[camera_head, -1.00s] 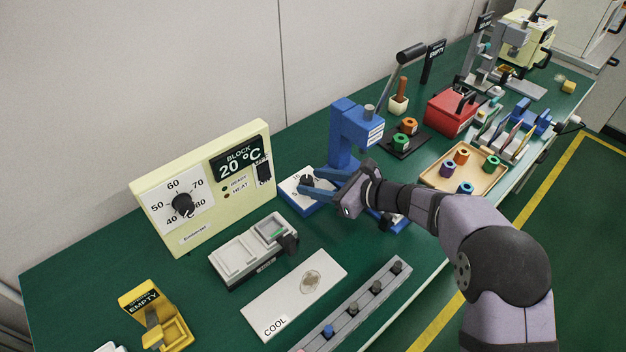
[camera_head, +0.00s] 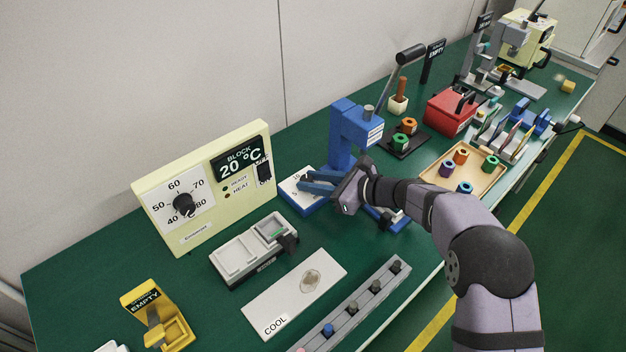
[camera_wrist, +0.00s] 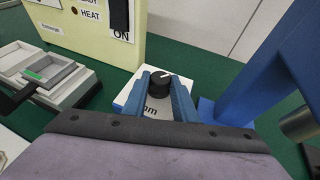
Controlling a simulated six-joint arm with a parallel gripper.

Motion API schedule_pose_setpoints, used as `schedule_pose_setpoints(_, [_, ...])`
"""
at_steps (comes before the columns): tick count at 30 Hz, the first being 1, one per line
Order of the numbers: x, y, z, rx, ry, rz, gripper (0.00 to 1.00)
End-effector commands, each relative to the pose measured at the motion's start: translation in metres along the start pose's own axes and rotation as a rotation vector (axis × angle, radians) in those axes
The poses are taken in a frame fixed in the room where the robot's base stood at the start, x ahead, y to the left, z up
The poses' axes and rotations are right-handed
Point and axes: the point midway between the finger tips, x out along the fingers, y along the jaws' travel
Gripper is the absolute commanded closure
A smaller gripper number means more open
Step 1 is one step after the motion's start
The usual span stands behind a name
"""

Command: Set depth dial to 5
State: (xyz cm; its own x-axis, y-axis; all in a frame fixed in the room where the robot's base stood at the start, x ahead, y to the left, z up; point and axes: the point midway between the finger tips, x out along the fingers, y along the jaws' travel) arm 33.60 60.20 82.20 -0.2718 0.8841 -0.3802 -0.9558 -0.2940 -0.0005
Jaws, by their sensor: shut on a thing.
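The depth dial (camera_wrist: 160,82) is a black knob with a white pointer line on a white scale plate (camera_wrist: 124,97). In the wrist view its pointer aims up and to the right. The plate lies on a blue base (camera_head: 291,200) beside the blue press (camera_head: 345,137). My gripper (camera_wrist: 166,88) has its two blue fingers on either side of the knob, shut on it. In the head view my gripper (camera_head: 312,186) covers most of the dial.
The cream heater block (camera_head: 215,185) with its own dial stands to the left. A grey open box (camera_head: 250,250) and the white COOL plate (camera_head: 262,308) lie in front. The press column (camera_wrist: 262,60) rises close right of my gripper. A wooden tray (camera_head: 440,176) stands further right.

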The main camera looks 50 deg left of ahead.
Motion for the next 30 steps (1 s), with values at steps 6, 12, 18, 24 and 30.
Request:
schedule_pose_setpoints(6, [0.0005, -0.0037, 0.0028, -0.045, -0.007, 0.102, 0.97])
schedule_pose_setpoints(12, [0.0007, -0.0042, 0.0032, -0.075, -0.007, 0.172, 0.97])
schedule_pose_setpoints(18, [-0.0004, -0.0038, 0.003, -0.083, -0.002, 0.196, 0.97])
schedule_pose_setpoints(24, [-0.0006, -0.0037, 0.0028, -0.083, -0.001, 0.196, 0.97])
schedule_pose_setpoints(30, [-0.0006, -0.0037, 0.0021, -0.083, 0.0, 0.196, 0.56])
